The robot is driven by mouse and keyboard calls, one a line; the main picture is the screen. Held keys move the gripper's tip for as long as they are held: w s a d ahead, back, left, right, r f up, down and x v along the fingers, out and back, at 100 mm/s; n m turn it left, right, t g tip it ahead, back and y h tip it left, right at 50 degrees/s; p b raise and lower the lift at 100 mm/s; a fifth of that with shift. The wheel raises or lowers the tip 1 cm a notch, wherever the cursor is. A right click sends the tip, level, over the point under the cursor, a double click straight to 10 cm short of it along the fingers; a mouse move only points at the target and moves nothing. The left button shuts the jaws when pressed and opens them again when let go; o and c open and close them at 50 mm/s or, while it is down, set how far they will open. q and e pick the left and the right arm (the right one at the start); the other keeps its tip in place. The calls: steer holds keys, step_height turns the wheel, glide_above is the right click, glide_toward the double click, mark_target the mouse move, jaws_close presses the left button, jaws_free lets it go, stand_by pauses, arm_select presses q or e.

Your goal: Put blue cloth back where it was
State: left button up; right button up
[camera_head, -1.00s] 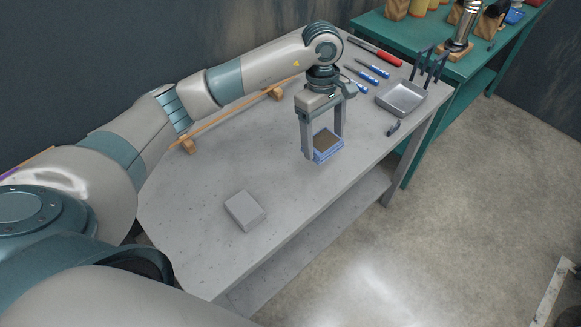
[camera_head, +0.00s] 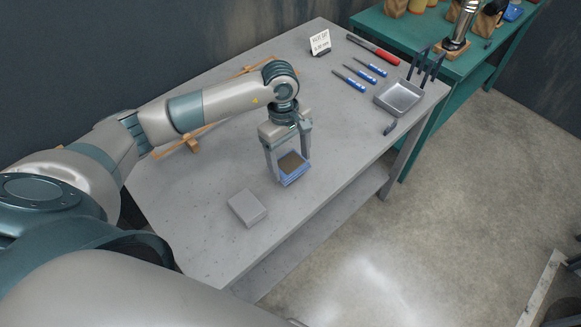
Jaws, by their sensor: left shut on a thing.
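The blue cloth (camera_head: 295,178) is a small folded blue block with a brown patch on top, in the middle of the grey table (camera_head: 330,150). My left gripper (camera_head: 288,170) points down with its fingers on either side of the cloth and is shut on it. I cannot tell whether the cloth touches the table or is slightly above it. A grey block (camera_head: 247,208) lies on the table to the left and nearer. My right gripper is not in view.
Several blue-handled tools (camera_head: 365,70), a red-handled tool (camera_head: 373,49), a metal tray (camera_head: 398,96) and a small sign (camera_head: 320,42) are at the table's far end. A wooden rail (camera_head: 193,144) runs along the back. A green table (camera_head: 440,42) stands beyond.

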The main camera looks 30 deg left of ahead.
mark_target(289, 161)
arm_select(q)
steer(key=shift+f+p, duration=1.1)
steer(key=shift+f, duration=0.9)
steer(key=o, duration=1.2)
steer(key=shift+r, duration=0.1)
steer(key=r+b, duration=0.1)
steer(key=r, duration=0.2)
steer(key=a+r+b, duration=0.1)
steer(key=r, duration=0.3)
steer(key=r+b, duration=0.2)
steer(key=r, duration=0.1)
steer(key=shift+w+a+r, duration=0.25)
steer(key=shift+w+r, duration=0.1)
steer(key=shift+r, duration=0.55)
steer(key=shift+a, duration=0.1)
